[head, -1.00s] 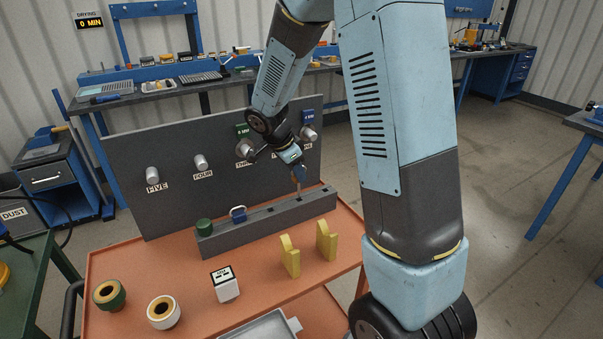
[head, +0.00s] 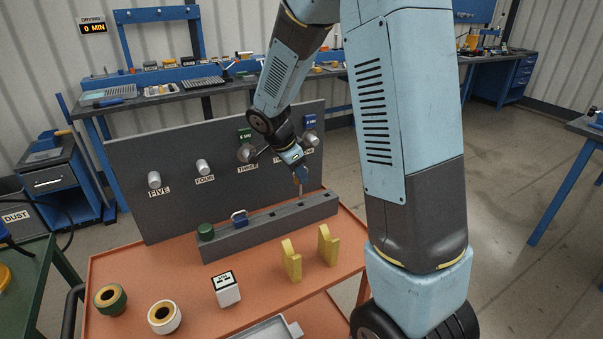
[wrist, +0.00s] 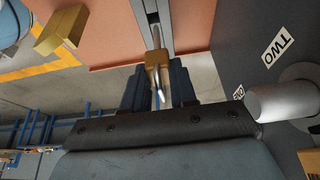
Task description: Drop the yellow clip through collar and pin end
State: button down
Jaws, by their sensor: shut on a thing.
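My gripper (head: 301,174) is over the far right part of the grey slotted rail (head: 232,240). It is shut on a brass-coloured piece with a steel pin (wrist: 157,72), which points at the rail; whether it touches is unclear. Two yellow clips, a left one (head: 291,262) and a right one (head: 327,246), stand on the orange bench top in front of the rail, apart from my gripper. A yellow clip also shows at upper left in the wrist view (wrist: 62,30). A green collar (head: 205,232) and a blue piece (head: 239,217) sit on the rail.
A grey panel (head: 150,215) with labelled pegs stands behind the rail, close to my gripper. A green ring (head: 110,299), a white ring (head: 164,317) and a white block (head: 226,290) stand at the front left. A grey tray (head: 270,329) is at the front edge.

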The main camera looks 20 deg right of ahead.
jog(key=shift+s+r, duration=0.1)
jog(key=shift+r, duration=1.8)
jog(key=shift+s, duration=0.1)
